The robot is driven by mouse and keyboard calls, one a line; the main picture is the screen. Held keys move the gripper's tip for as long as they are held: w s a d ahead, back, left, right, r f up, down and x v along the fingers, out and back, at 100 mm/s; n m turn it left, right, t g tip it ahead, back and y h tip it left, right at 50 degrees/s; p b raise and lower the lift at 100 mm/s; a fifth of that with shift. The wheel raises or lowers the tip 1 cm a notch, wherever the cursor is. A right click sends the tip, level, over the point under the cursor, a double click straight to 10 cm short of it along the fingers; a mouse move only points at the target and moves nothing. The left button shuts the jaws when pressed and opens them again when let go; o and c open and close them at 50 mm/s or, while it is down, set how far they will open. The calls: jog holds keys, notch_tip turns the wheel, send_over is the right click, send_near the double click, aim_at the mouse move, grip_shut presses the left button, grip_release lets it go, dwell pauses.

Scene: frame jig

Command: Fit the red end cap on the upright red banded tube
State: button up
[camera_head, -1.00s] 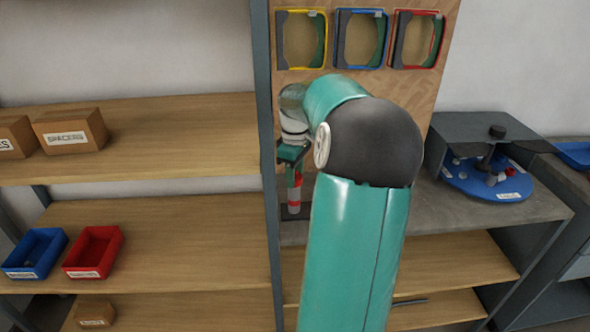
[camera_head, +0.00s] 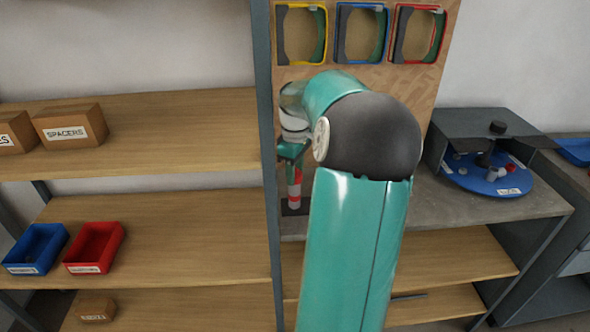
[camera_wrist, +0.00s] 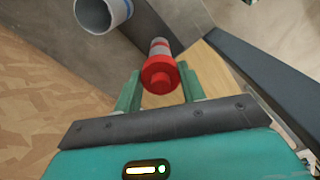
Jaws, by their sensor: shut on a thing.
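My gripper (camera_wrist: 160,90) has its green fingers on either side of the red end cap (camera_wrist: 159,76), shut on it. In the wrist view the cap lines up with the red banded tube (camera_wrist: 159,47), which has red and pale bands and stands beyond it. I cannot tell whether the cap is seated or just touching the tube's end. In the head view the upright tube (camera_head: 295,190) stands on the grey bench, below my gripper (camera_head: 292,167). The fingers partly hide the cap there.
A grey tube with a blue rim (camera_wrist: 101,12) stands close by in the wrist view. A dark post (camera_head: 264,150) rises just left of the tube. A blue turntable (camera_head: 482,181) with small parts stands at right. Red (camera_head: 94,248) and blue (camera_head: 35,248) bins sit on the left shelf.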

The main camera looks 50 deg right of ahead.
jog(key=shift+f, duration=0.25)
jog(key=o, duration=1)
jog(key=shift+o, duration=0.2)
notch_tip(320, 180, up, 14)
jog(key=shift+f, duration=0.1)
dwell(0.4)
